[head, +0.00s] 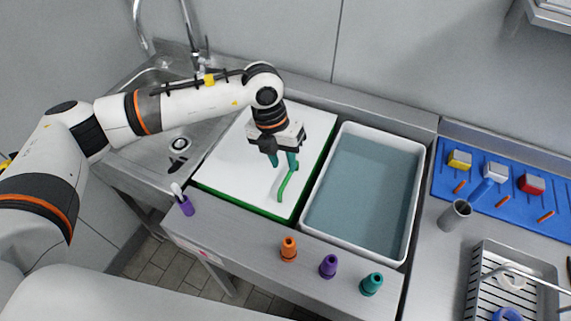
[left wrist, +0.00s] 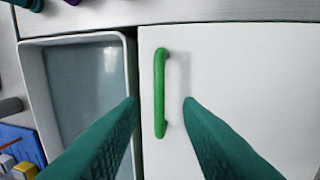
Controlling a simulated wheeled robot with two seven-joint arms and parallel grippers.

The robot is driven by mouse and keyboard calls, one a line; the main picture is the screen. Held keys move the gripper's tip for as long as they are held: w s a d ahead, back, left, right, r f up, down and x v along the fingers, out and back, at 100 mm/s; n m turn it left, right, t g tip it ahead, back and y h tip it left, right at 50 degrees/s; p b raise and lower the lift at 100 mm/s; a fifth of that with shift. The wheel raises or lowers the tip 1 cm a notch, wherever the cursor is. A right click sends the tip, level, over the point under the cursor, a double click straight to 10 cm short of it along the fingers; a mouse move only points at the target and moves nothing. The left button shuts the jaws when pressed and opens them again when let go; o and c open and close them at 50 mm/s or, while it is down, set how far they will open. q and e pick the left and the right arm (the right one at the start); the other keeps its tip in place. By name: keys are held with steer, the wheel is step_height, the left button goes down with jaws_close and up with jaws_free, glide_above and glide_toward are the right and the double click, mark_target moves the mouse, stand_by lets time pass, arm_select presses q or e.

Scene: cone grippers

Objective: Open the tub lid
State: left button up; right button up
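A white panel with a green rim (head: 235,163) and a curved green handle (head: 287,185) lies flat between the sink and the open tub. The panel looks like the lid; I cannot tell what is under it. The white-rimmed tub (head: 309,190) beside it shows a blue-grey inside. My left gripper (head: 283,163) is above the panel near the handle's far end, with its teal fingers apart. In the left wrist view the handle (left wrist: 160,75) shows between the two open fingers (left wrist: 160,100), with gaps on both sides. My right gripper is not in view.
Orange (head: 289,249), purple (head: 328,266) and teal (head: 372,284) cones stand along the front counter edge. A purple holder (head: 186,206) stands at the front left. A metal cup (head: 455,215), a blue mat (head: 510,205) and a rack (head: 500,290) are at the right.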

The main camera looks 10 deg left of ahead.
mark_target(287, 176)
arm_select(q)
steer(key=shift+d+f, duration=0.2)
steer(key=shift+f, duration=0.7)
steer(key=shift+d+f, duration=0.15)
steer(key=shift+f, duration=0.7)
jaws_close()
